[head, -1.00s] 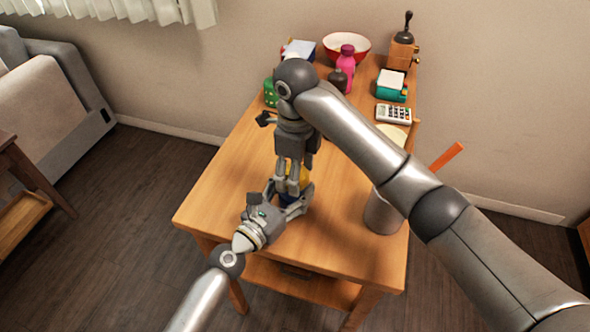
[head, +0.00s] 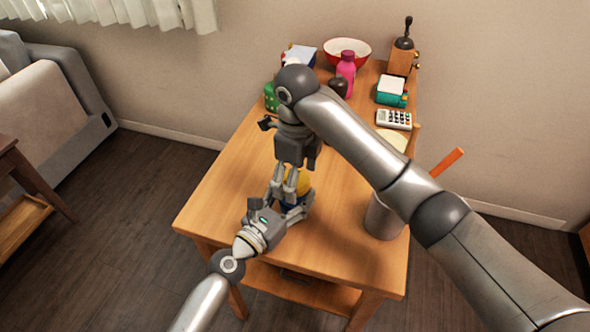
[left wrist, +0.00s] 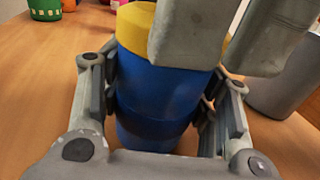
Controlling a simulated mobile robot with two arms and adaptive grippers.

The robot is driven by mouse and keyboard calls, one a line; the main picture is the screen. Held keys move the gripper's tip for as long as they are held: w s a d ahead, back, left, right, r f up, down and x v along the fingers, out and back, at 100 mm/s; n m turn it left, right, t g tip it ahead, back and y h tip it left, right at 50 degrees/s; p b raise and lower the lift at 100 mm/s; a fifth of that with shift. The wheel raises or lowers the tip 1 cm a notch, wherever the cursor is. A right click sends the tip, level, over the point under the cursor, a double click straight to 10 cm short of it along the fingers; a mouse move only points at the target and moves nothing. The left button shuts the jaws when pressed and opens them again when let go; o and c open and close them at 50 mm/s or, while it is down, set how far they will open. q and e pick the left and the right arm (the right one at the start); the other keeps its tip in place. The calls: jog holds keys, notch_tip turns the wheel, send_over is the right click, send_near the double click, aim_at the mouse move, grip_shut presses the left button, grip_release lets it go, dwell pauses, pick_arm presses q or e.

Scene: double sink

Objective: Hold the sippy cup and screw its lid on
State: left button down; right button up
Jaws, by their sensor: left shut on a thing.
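The sippy cup has a blue body (left wrist: 155,85) and a yellow lid (left wrist: 136,28). It stands upright on the wooden table. In the head view its lid (head: 304,181) shows beside my right gripper's fingers. My left gripper (head: 291,209) comes in low from the front left and is shut on the blue body, one finger on each side. My right gripper (head: 283,183) points down from above at lid height. In the left wrist view its two grey fingers stand apart, in front of the lid and partly hiding it. I cannot tell whether they touch the lid.
A grey container (head: 383,217) with an orange stick stands at the table's right edge. At the back are a pink bottle (head: 346,68), a red and white bowl (head: 347,50), a grinder (head: 402,50), a calculator (head: 394,119) and a green item (head: 271,97). The left table top is clear.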

jog(key=n, duration=0.3)
jog(key=r+n, duration=0.1)
jog(key=n, duration=0.2)
jog(key=shift+w+a+r, duration=0.1)
jog(key=shift+a, duration=0.05)
jog(key=n, duration=0.3)
jog(key=r+n, duration=0.1)
jog(key=n, duration=0.2)
jog(key=shift+a+n, duration=0.15)
jog(key=shift+n, duration=0.25)
jog(key=n, duration=0.3)
jog(key=shift+r, duration=0.3)
jog(key=n, duration=0.4)
jog(key=shift+w+a+r+n, duration=0.1)
jog(key=shift+r+n, duration=0.25)
jog(key=shift+n, duration=0.05)
jog(key=n, duration=0.3)
jog(key=r+n, duration=0.1)
jog(key=n, duration=0.7)
jog(key=shift+r, duration=0.35)
jog(key=n, duration=0.4)
jog(key=shift+r+n, duration=0.3)
jog(key=shift+n, duration=0.1)
jog(key=n, duration=0.4)
jog(key=shift+r+n, duration=0.3)
jog(key=shift+r, duration=0.05)
jog(key=n, duration=0.5)
jog(key=shift+d+r+n, duration=0.25)
jog(key=shift+r+n, duration=0.05)
jog(key=shift+r, duration=0.05)
